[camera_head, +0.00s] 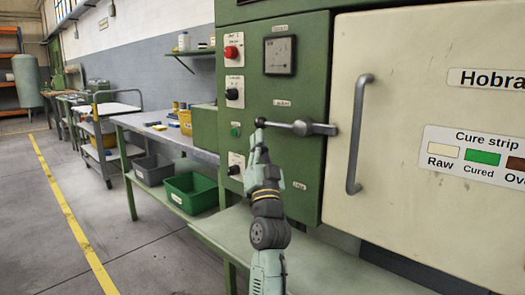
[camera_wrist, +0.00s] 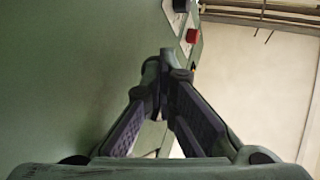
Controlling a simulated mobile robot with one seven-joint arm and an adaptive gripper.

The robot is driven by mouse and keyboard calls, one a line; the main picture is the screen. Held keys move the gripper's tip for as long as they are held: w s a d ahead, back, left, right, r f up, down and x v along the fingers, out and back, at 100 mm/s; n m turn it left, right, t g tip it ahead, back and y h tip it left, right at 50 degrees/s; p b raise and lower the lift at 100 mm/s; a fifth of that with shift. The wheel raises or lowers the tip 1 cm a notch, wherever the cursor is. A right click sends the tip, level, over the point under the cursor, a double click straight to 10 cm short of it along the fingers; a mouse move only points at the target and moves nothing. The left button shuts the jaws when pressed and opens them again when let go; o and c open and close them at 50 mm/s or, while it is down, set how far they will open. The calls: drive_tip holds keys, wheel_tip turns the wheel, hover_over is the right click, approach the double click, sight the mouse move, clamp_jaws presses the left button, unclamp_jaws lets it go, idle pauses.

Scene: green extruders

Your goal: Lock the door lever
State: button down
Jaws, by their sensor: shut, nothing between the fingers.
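The door lever (camera_head: 285,126) is a grey metal bar on the green machine panel, beside the cream door (camera_head: 420,90). It lies about level, its ball knob (camera_head: 260,122) pointing left and its hub at the right near the door edge. A small label (camera_head: 282,103) is above it and another (camera_head: 300,186) below. My gripper (camera_head: 258,138) is shut, its tips just under the ball knob; I cannot tell whether they touch. In the wrist view my gripper's fingers (camera_wrist: 170,62) meet at the tips with nothing clearly held. The lever is not clearly seen there.
A vertical door handle (camera_head: 357,135) stands out right of the lever. A red button (camera_head: 231,52) and black knobs are on the panel's left; the red button also shows in the wrist view (camera_wrist: 191,36). A green ledge (camera_head: 290,260) lies below. Floor at left is clear.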

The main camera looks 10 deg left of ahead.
drive_tip(key=shift+w+a+r, duration=0.1)
drive_tip(key=shift+a+r, duration=0.05)
drive_tip(key=shift+r, duration=0.45)
drive_tip(key=shift+r, duration=0.15)
drive_tip(key=s+f+b, duration=0.3)
drive_tip(key=s+f, duration=0.4)
drive_tip(key=f, duration=0.5)
drive_tip(key=shift+s+a+b, duration=0.15)
drive_tip(key=shift+s+b, duration=0.2)
drive_tip(key=shift+s, duration=0.05)
